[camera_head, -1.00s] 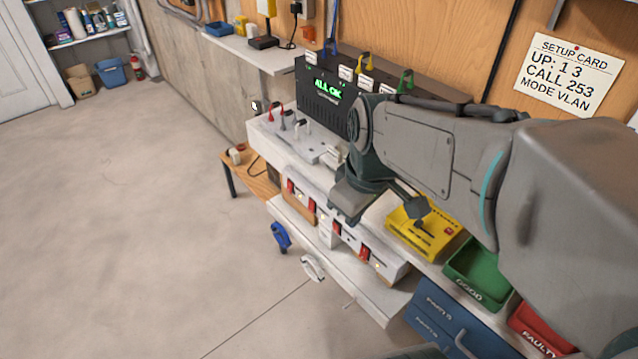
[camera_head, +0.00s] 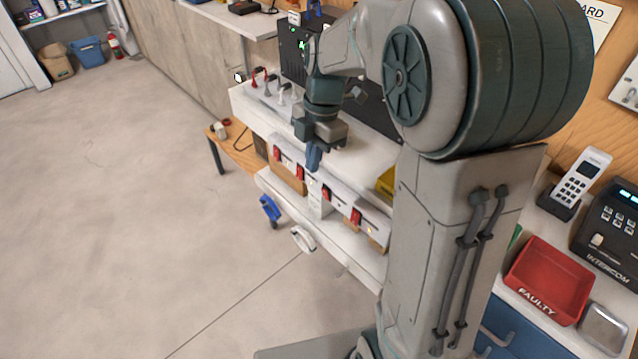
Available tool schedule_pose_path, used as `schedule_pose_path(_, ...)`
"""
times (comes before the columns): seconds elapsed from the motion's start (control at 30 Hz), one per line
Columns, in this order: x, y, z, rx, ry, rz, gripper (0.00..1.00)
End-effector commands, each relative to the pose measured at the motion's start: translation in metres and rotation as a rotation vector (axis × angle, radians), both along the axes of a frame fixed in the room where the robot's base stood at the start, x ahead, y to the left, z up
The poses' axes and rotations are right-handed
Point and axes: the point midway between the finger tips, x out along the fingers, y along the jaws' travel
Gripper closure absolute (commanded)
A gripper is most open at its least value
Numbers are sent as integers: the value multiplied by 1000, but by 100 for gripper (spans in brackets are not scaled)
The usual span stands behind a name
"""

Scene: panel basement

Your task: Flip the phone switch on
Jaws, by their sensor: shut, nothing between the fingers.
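A small yellow light shows near the right one. My gripper (camera_head: 314,158) is shut and empty, pointing down at the front edge of the white upper shelf, close to the red switches in the picture. I cannot tell whether it touches anything.
Small levers (camera_head: 268,84) stand on the white upper shelf (camera_head: 370,150). A black unit is partly behind my arm. At right are a white handset (camera_head: 583,178), a black intercom (camera_head: 615,225) and a red FAULTY tray (camera_head: 550,282). A blue clamp (camera_head: 270,209) hangs below. The floor at left is clear.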

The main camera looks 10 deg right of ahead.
Motion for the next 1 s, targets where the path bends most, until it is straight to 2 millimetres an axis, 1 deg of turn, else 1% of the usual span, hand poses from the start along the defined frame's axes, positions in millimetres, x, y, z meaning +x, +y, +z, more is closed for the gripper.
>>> schedule_pose_path(0.17,5,1,-5,12,1,64,100)
schedule_pose_path(0.47,5,1,-5,12,1,68,100)
schedule_pose_path(0.57,5,2,-7,12,1,68,100)
schedule_pose_path(0.67,3,3,-16,13,4,69,100)
schedule_pose_path(0.77,1,6,-32,12,5,68,100)
schedule_pose_path(1.0,-4,15,-83,11,7,67,100)
